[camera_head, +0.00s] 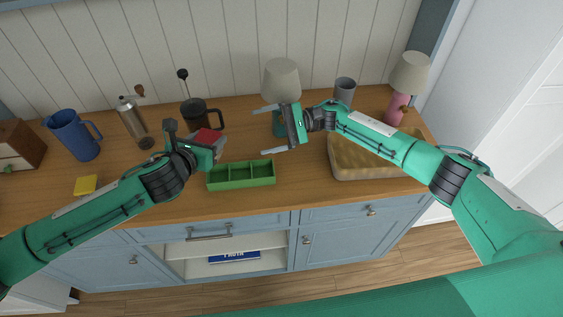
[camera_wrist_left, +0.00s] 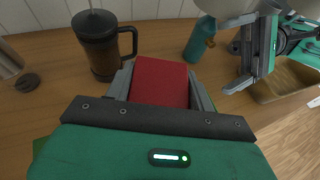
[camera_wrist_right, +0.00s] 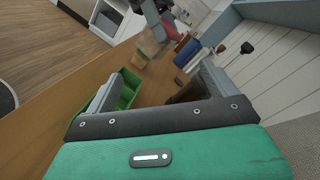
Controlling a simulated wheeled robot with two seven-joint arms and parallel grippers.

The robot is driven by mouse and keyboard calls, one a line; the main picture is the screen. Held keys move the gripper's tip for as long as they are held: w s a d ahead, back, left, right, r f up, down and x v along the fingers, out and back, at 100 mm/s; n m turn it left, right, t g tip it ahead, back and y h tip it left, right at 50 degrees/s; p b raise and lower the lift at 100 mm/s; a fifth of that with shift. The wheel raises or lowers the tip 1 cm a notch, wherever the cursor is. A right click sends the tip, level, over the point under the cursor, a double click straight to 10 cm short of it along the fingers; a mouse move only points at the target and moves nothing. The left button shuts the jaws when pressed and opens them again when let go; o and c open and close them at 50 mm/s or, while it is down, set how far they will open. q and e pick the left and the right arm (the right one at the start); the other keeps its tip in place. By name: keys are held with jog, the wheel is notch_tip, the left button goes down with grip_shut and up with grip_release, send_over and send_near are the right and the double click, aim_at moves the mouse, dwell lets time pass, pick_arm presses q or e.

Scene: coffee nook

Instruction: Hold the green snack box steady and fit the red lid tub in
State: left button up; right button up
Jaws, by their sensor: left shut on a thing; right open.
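The green snack box (camera_head: 240,184) sits on the wooden counter near its front edge, with dividers inside and its compartments looking empty. Part of it shows in the right wrist view (camera_wrist_right: 128,92). My left gripper (camera_head: 212,143) is shut on the red lid tub (camera_head: 206,135), behind and left of the box. In the left wrist view the red lid (camera_wrist_left: 160,82) lies between both fingers; the tub's lower part is hidden. My right gripper (camera_head: 261,131) is open and empty, behind and right of the box, apart from it.
A lamp with a teal base (camera_head: 281,83) stands behind my right gripper. A tan tray (camera_head: 345,173) lies to the right under my right arm. A blue pitcher (camera_head: 73,135) and yellow block (camera_head: 85,185) are at left.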

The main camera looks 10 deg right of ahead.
aim_at(260, 176)
jog(key=s+d+f+m+t+h, duration=0.1)
jog(key=f+m, duration=0.2)
jog(key=s+d+f+m+h, duration=0.1)
jog(key=f+m, duration=0.2)
jog(key=d+f+m+t+h, duration=0.1)
jog(key=f+m, duration=0.2)
jog(key=f, duration=0.1)
jog(key=shift+s+m+t+h, duration=0.3)
jog(key=shift+s, duration=0.1)
jog(key=shift+s+d+f+m, duration=0.15)
jog(key=shift+d+f+m, duration=0.1)
jog(key=shift+f+m, duration=0.3)
jog(key=shift+a+f+m+h, duration=0.15)
jog(key=shift+a+m+h, duration=0.1)
jog(key=shift+a+h, duration=0.1)
jog(key=x, duration=0.6)
jog(key=shift+a+f, duration=0.1)
jog(key=shift+a, duration=0.2)
jog(key=c, duration=1.1)
pick_arm(q)
jog(key=n+t+y, duration=0.1)
jog(key=n+y, duration=0.2)
jog(key=shift+d+y, duration=0.15)
jog(key=shift+y, duration=0.25)
jog(key=shift+n+y, duration=0.8)
jog(key=shift+n, duration=0.1)
